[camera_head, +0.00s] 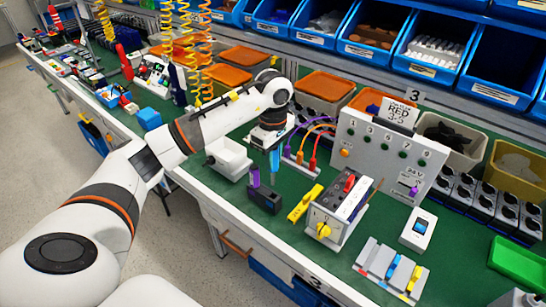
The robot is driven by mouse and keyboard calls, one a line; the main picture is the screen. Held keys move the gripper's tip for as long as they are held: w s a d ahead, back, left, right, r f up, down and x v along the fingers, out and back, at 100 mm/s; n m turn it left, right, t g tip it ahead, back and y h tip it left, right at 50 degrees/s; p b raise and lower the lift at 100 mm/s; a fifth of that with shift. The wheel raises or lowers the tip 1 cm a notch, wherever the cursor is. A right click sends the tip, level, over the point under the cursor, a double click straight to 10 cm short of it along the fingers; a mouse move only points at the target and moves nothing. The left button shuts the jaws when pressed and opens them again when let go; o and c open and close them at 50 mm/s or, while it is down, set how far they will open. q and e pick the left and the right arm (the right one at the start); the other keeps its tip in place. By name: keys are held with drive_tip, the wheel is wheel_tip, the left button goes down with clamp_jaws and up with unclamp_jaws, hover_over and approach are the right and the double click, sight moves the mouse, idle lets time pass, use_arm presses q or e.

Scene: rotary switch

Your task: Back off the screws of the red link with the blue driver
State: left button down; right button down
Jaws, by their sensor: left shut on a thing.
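My left gripper (271,142) points down over the bench, shut on a blue driver (274,163) that hangs upright from it. The driver's lower end is just above or behind a dark block (265,199), and I cannot tell whether it touches. A purple driver (255,177) stands in that block. A red piece (350,183), which may be the red link, lies on top of a grey-white box (331,221) with a yellow knob (323,230). Its screws are too small to see. My right gripper is not in view.
A grey-white panel (387,158) with numbered sockets and a sign reading RED 3-5 stands behind the box. A yellow tool (305,203) lies beside the box. A grey switch unit (376,260) with blue and yellow levers is in front. Blue bins (434,50) line the back.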

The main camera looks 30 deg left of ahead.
use_arm(q)
drive_tip(key=shift+r+p, duration=1.9)
drive_tip(key=shift+r, duration=1.35)
